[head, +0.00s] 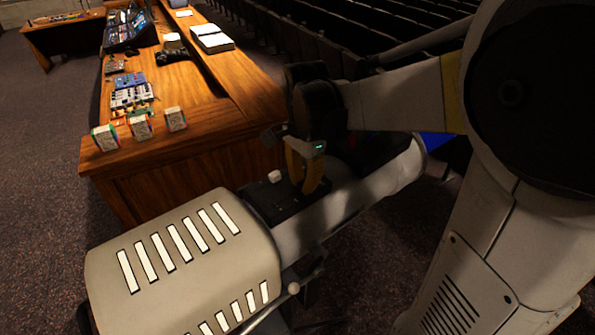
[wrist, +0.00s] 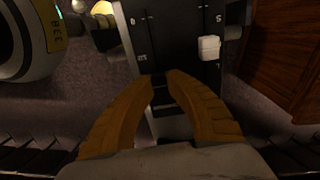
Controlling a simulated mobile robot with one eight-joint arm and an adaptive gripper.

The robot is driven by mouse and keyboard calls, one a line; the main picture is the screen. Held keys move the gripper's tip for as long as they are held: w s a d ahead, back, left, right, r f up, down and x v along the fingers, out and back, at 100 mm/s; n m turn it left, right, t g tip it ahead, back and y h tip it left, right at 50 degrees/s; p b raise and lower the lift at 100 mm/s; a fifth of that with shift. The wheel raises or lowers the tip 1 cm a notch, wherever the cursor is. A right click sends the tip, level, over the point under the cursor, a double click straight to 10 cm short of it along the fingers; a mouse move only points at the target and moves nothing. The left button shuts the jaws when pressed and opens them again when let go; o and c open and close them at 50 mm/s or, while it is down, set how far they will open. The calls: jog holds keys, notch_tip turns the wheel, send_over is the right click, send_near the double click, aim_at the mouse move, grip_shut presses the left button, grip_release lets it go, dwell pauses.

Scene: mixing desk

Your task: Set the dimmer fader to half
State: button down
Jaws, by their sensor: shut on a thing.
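A black control panel (head: 258,206) sits on the side of a large beige lamp housing. It fills the upper middle of the wrist view (wrist: 180,25), with white scale marks and numbers. A white knob (head: 274,176) stands on the panel; it also shows in the wrist view (wrist: 208,48), right of my fingers and apart from them. My gripper (head: 303,183) has two orange fingers, pointing down at the panel. In the wrist view its tips (wrist: 160,80) close on a small dark part, apparently the dimmer fader, which they mostly hide. The fader's exact setting cannot be read.
The lamp housing (head: 180,270) with white slots lies close in front. Behind it stands a wooden desk (head: 190,95) with three small boxes at its near edge, electronic gear and a mixing console (head: 125,28). Dark seat rows (head: 290,40) are behind my arm.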

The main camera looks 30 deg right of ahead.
aim_at(292, 196)
jog(key=a, duration=0.3)
jog(key=shift+s+a, duration=0.4)
jog(key=c, duration=1.3)
grip_release()
jog(key=shift+d, duration=0.15)
jog(key=shift+c, duration=0.2)
notch_tip(292, 196, up, 12)
